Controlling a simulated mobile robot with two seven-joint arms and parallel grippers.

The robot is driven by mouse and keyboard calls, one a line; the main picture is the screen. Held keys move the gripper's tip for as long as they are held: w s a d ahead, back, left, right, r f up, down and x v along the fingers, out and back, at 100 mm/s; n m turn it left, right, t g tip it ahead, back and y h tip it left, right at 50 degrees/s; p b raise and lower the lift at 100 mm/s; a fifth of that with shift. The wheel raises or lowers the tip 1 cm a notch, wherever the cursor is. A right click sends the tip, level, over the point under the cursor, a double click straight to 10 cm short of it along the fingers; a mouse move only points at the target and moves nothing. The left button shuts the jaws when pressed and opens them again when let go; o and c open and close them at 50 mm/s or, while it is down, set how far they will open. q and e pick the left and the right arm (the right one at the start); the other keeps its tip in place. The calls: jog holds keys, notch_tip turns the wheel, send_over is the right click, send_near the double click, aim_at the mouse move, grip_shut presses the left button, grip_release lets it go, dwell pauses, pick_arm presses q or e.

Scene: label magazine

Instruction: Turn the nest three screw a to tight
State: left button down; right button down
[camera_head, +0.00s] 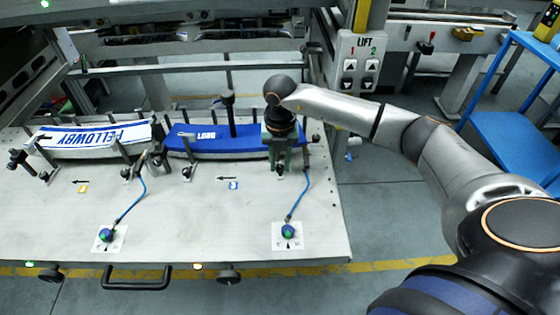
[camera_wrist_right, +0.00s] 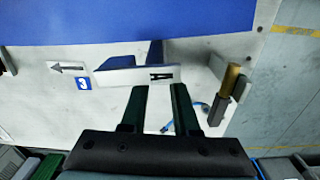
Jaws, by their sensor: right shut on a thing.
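The nest marked 3 holds a blue label stack (camera_head: 205,142) reading "LONG"; its blue surface (camera_wrist_right: 90,22) fills the top of the right wrist view. The blue 3 marker (camera_head: 233,185) is on the plate in front, and also shows in the wrist view (camera_wrist_right: 84,83). My right gripper (camera_head: 279,160) points down at the right end of this nest. In the wrist view its two dark fingers (camera_wrist_right: 160,90) reach to a bracket marked A (camera_wrist_right: 135,77). The gripper is shut on the screw there, which is mostly hidden by the fingers and bracket. My left gripper is not in view.
A brass-coloured post (camera_wrist_right: 231,80) stands close right of the fingers. A white label stack (camera_head: 90,138) lies in the left nest. Two blue-green knobs with blue hoses, one at the right (camera_head: 287,229), sit on the plate (camera_head: 190,225).

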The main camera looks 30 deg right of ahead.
aim_at(280, 167)
jog(key=c, duration=1)
grip_release()
jog(key=o, duration=0.3)
jog(key=shift+o, duration=0.2)
notch_tip(280, 167, up, 13)
jog(key=shift+f, duration=0.2)
